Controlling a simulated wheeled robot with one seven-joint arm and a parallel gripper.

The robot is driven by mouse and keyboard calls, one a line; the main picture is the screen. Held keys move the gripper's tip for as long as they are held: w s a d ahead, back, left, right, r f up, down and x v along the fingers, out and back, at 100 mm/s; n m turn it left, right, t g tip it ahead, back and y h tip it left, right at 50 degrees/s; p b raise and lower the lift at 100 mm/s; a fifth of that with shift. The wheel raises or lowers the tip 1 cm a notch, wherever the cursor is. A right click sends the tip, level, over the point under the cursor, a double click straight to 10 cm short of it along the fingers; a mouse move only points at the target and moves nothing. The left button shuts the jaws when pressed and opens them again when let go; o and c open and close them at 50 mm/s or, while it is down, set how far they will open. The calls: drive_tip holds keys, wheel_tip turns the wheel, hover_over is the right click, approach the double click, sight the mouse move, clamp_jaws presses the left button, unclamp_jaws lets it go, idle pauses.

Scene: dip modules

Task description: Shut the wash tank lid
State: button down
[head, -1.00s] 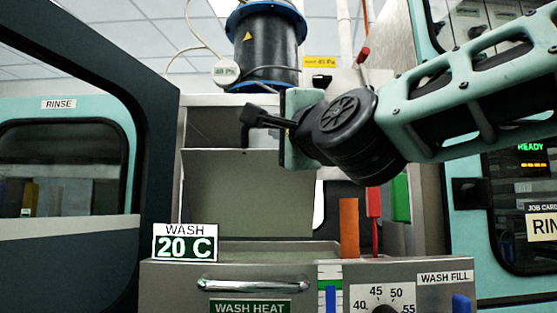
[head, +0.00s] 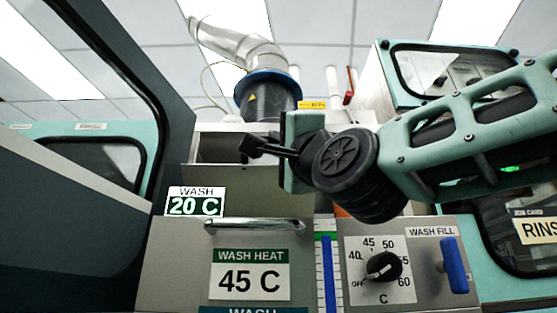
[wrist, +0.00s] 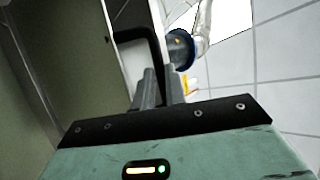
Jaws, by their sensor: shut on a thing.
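The wash tank lid (head: 235,190) is a grey-green metal plate standing raised behind the tank front. Its lower part is hidden by the tank's front edge in the head view. My gripper (head: 262,147) is at the lid's top edge, reaching in from the right, with its fingers pointing left. It is shut on the black lid handle (head: 247,144). In the wrist view, the fingers (wrist: 160,88) meet the black bent handle (wrist: 152,42). The inside of the wash tank is not visible now.
The tank front carries a silver bar (head: 253,225), a temperature dial (head: 383,267) and a blue wash fill lever (head: 454,265). A black, blue-rimmed cylinder with a silver duct (head: 237,45) rises behind. A dark frame (head: 150,80) stands at left, a teal cabinet (head: 440,70) at right.

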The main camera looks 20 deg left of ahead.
drive_tip(key=shift+s+d+f+b, duration=0.1)
drive_tip(key=shift+s+f+b, duration=0.1)
drive_tip(key=shift+f+b, duration=0.3)
drive_tip(key=shift+s+f+b, duration=0.2)
drive_tip(key=shift+f+b, duration=0.25)
drive_tip(key=shift+b, duration=0.05)
drive_tip(key=c, duration=1.5)
unclamp_jaws()
drive_tip(key=shift+w, duration=0.1)
drive_tip(key=shift+o, duration=0.2)
drive_tip(key=b+v, duration=1.7)
drive_tip(key=b, duration=0.1)
drive_tip(key=shift+s+d, duration=0.2)
